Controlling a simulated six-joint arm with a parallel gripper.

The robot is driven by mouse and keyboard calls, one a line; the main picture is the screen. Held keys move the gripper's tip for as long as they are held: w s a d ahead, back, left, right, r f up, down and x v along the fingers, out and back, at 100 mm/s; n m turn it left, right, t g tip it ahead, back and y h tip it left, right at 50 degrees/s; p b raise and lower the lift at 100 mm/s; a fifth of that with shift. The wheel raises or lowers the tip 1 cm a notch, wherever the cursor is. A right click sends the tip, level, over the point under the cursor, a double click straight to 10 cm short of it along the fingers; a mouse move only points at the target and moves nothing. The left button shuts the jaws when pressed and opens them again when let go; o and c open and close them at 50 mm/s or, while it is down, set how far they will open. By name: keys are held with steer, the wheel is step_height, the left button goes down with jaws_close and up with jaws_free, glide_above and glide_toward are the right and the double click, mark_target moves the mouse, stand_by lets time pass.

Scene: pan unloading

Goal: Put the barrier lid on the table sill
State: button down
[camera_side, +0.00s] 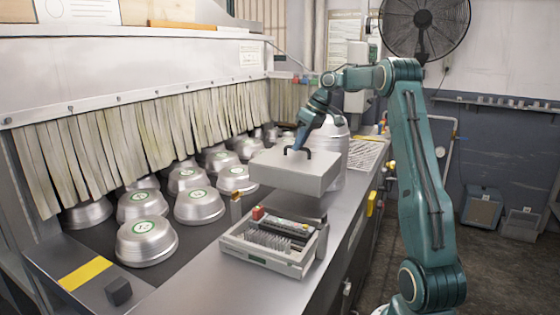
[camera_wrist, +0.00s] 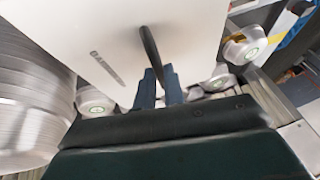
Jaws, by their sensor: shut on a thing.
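The barrier lid (camera_side: 285,174) is a light grey box-shaped cover with a black handle on top. My gripper (camera_side: 298,150) is shut on that handle and holds the lid roughly level, above and just behind an open grey unit (camera_side: 262,262). In the wrist view, the lid (camera_wrist: 100,35) fills the upper middle, and the blue fingers of my gripper (camera_wrist: 158,88) close around the dark handle. The table sill (camera_side: 205,288) is the bare metal strip along the front of the table. The lid hides part of what lies beneath it.
Rows of metal pans (camera_side: 147,242) stand on the dark bed at left, under a strip curtain (camera_side: 130,140). A stack of pans (camera_side: 333,170) stands behind the lid. The sill's near end is clear.

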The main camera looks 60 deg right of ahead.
mark_target(313, 155)
steer(key=shift+s+d+f, duration=0.2)
steer(key=shift+d+f, duration=1.05)
steer(key=shift+d, duration=0.25)
step_height(313, 155, down, 8)
steer(key=shift+f, duration=0.15)
steer(key=c, duration=1.5)
jaws_free()
steer(key=shift+v, duration=3.9)
